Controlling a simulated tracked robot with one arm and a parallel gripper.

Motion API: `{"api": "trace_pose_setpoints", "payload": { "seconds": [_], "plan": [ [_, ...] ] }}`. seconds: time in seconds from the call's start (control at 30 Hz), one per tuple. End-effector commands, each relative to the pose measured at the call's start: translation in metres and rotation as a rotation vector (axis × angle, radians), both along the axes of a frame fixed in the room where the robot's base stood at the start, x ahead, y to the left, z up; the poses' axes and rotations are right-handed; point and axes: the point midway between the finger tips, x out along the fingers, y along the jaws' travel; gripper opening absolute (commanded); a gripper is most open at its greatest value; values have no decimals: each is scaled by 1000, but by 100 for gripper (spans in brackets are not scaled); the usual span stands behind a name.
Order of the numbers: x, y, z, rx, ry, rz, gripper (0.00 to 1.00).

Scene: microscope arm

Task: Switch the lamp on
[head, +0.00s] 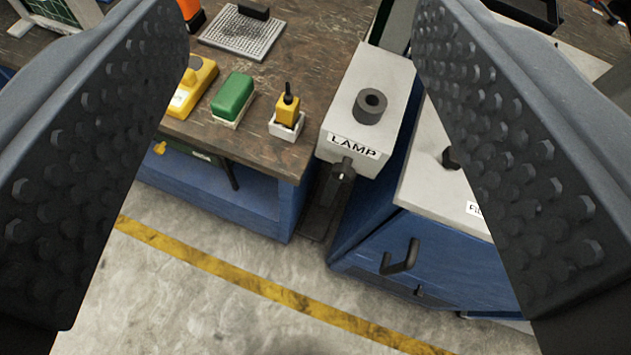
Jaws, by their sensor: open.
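The lamp box (345,110) is a pale grey housing labelled LAMP, right of centre in the head view, at the right edge of the wooden bench. A dark round hollow cylinder (370,106) stands on its top. A small dark knob or lever (344,170) sticks out at the front below the label; I cannot tell its setting. No light shows on the lamp. My gripper (301,45) is open and empty. Its two studded dark fingers frame the view left and right, with the lamp box seen between them, apart from both. The right finger hides part of what lies beyond.
The wooden bench (320,25) holds a yellow device (192,88), a green block (233,96), a yellow-and-black item in a white holder (288,112) and a perforated plate (241,33). A blue cabinet (430,250) with a black handle stands right. The floor (190,290) in front looks clear.

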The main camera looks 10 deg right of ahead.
Motion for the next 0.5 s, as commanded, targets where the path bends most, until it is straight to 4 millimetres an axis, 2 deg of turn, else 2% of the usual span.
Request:
{"api": "trace_pose_setpoints", "payload": {
  "seconds": [0.03,0.1,0.2,0.3,0.4,0.5],
  "plan": [
    [15,14,-65,-33,25,3,55],
    [29,25,-122,-73,30,-1,55],
    [43,32,-204,-148,32,-25,55],
    [51,27,-277,-238,20,-63,55],
    [53,12,-338,-349,-12,-110,55],
    [51,-6,-382,-468,-53,-158,55]
  ]
}}
